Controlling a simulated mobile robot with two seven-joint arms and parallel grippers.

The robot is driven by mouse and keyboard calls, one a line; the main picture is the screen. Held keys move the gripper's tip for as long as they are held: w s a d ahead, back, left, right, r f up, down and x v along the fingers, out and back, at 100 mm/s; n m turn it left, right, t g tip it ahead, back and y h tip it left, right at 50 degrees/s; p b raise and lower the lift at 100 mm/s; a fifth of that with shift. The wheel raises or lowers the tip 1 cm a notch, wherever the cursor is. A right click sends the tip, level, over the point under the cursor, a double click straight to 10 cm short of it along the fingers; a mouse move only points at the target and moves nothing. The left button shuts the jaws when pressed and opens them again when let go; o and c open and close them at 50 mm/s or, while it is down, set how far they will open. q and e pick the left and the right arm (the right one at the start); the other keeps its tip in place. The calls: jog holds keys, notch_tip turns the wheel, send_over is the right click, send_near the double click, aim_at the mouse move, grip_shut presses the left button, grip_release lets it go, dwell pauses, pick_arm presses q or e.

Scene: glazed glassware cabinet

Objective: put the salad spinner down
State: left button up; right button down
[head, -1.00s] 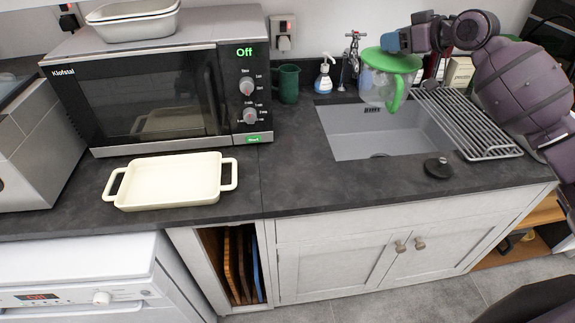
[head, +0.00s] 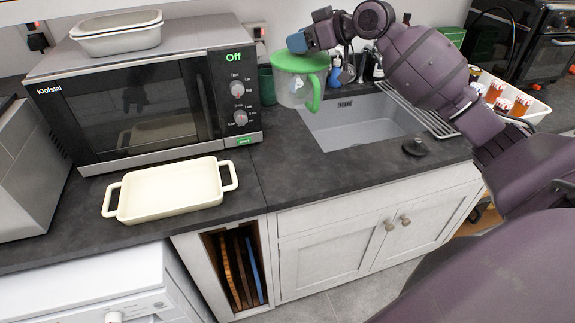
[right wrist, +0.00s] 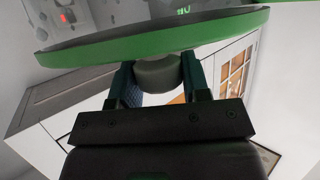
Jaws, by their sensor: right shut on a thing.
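The salad spinner (head: 294,90) has a green lid, a green handle and a clear bowl. It hangs in the air over the counter between the microwave and the sink. My right gripper (head: 298,42) is at the top of its lid. My left gripper is not in view.
The microwave (head: 130,105) stands at the left with white dishes (head: 117,35) on top. A cream baking dish (head: 170,192) lies on the dark counter in front. The sink (head: 360,122) is at the right, beside a black stopper (head: 414,147).

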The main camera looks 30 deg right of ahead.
jog(key=shift+a+f, duration=0.1)
jog(key=shift+a, duration=0.05)
notch_tip(320, 180, down, 20)
dwell(0.6)
jog(key=c, duration=0.6)
grip_release()
jog(key=v, duration=1.2)
jog(key=shift+b, duration=0.35)
